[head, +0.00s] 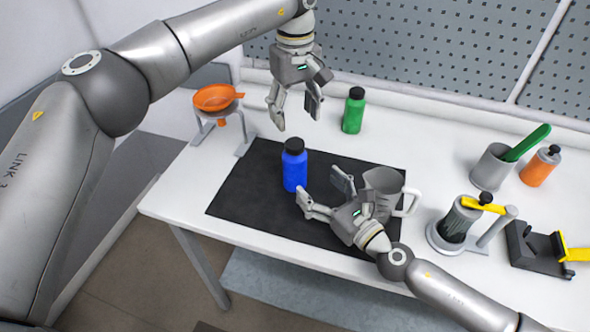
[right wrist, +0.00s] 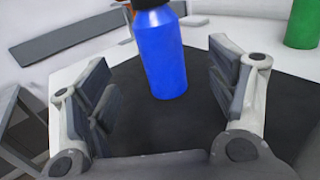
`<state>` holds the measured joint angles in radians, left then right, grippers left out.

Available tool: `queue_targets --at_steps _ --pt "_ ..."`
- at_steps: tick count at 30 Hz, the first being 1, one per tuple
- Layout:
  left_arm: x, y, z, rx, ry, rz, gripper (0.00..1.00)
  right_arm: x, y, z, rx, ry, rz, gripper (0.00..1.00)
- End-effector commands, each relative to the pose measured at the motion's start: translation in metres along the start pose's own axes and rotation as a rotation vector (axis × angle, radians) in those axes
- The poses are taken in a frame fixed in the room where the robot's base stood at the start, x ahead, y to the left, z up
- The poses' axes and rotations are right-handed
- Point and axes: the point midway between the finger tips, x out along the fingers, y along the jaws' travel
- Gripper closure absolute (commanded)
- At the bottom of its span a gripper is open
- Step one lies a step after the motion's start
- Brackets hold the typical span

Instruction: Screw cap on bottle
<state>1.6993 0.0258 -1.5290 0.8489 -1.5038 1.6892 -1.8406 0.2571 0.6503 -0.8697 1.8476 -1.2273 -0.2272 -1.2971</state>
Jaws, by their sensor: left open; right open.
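A blue bottle (head: 294,172) with a black cap (head: 294,146) on its top stands upright on the black mat (head: 240,200). My left gripper (head: 297,118) is open and empty, above the bottle and pointing down. My right gripper (head: 321,192) is open and low over the mat, to the right of the bottle, with its fingers pointing toward it. In the right wrist view the blue bottle (right wrist: 162,55) stands ahead between the two open fingers, not touching them. Whether the cap is tight cannot be told.
A grey pitcher (head: 383,182) stands close behind my right gripper. A green bottle (head: 354,112) stands at the back, and an orange funnel (head: 216,97) sits on a stand at left.

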Motion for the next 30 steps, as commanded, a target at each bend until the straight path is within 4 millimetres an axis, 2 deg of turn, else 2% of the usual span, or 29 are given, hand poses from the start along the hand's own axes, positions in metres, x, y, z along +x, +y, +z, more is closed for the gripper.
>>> queue_targets --at_steps 9,15,21,30 --pt "0.0 0.0 0.0 0.0 0.0 0.0 0.4 0.058 0.0 0.002 0.0 -0.004 0.0 0.22" --pt "0.0 0.0 0.0 0.0 0.0 0.0 0.4 0.085 0.0 0.001 0.001 -0.002 0.0 0.22" --pt "0.0 0.0 0.0 0.0 0.0 0.0 0.4 0.096 0.001 0.001 0.0 -0.001 0.001 0.22" --pt "0.0 0.0 0.0 0.0 0.0 0.0 0.4 0.097 0.0 0.001 0.0 -0.001 0.001 0.23"
